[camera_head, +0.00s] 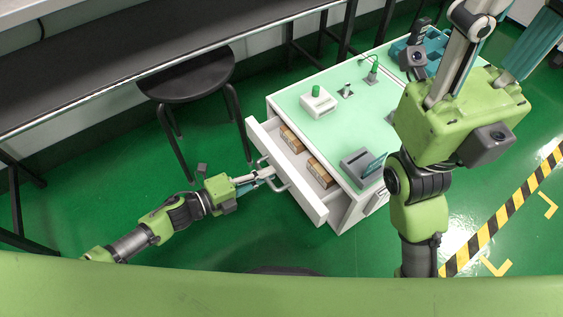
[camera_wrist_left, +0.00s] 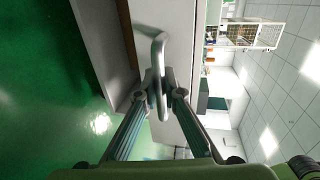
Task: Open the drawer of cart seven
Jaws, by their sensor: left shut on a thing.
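The white cart (camera_head: 330,135) has a pale green top and stands right of centre in the head view. I cannot read a number on it. Its drawer (camera_head: 308,203) is pulled out toward the left, showing brown boxes (camera_head: 320,172) inside. My left gripper (camera_head: 266,173) is shut on the drawer's metal handle (camera_head: 280,185). In the left wrist view, its two fingers (camera_wrist_left: 160,85) close around the handle bar (camera_wrist_left: 157,38). My right gripper (camera_head: 500,30) is raised over the cart's right end with its fingers spread apart; its fingertips are partly cut off.
A black stool (camera_head: 187,77) stands left of the cart, below a long dark bench (camera_head: 130,45). On the cart top are a white box with a green button (camera_head: 318,102) and a grey device (camera_head: 362,165). Green floor (camera_head: 100,190) is free left of the drawer.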

